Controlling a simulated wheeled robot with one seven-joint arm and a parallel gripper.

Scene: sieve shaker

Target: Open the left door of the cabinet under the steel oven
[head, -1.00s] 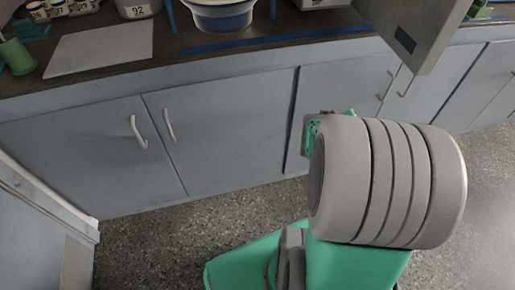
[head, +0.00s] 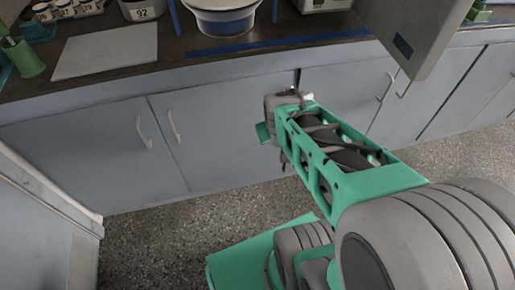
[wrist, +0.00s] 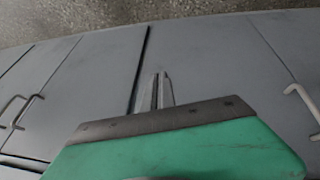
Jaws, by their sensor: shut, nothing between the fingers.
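In the head view, a pair of grey-blue cabinet doors is closed at the left: a left door (head: 80,160) with a white bar handle (head: 144,131) and a right door (head: 225,135) with its own handle (head: 174,126). A second closed pair stands further right, with handles (head: 385,88) near its middle seam. I cannot tell for certain which thing is the steel oven. In the wrist view my gripper (wrist: 161,76) is shut and empty, in front of the cabinet faces near a dark vertical gap. Handles show at either side, apart from the fingers. In the head view the fingertips are hidden.
The dark countertop (head: 300,28) carries a white-and-blue bowl (head: 222,18), a flat pale board (head: 107,50) and a green cup (head: 24,58). A grey box-like panel (head: 425,35) overhangs the counter at right. Speckled floor (head: 150,240) is clear at the front left.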

